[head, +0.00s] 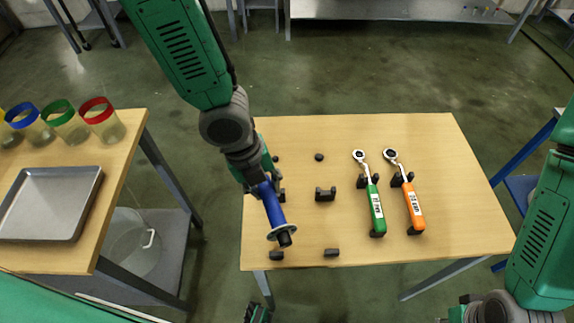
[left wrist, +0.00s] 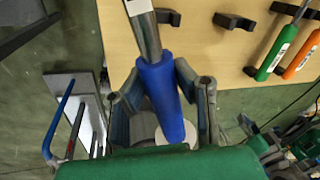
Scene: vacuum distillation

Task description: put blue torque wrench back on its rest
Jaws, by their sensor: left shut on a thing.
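My left gripper (head: 264,183) is shut on the blue torque wrench (head: 271,206). The wrench is over the left part of the wooden table, with its dark, flanged end toward me. In the left wrist view its blue handle (left wrist: 164,98) is between the two fingers (left wrist: 162,92), and its metal shaft runs up out of the picture. The gripper hides its far part in the head view. Black rest pieces (head: 277,255) show around the wrench, partly covered. A second rest column (head: 325,194) to the right is empty. My right arm (head: 505,306) is at lower right; its jaws are unclear.
A green wrench (head: 376,208) and an orange wrench (head: 413,205) lie on rests to the right. The right end of the table (head: 465,215) is clear. A side table at left holds a metal tray (head: 48,205) and several colored-rim jars (head: 103,121).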

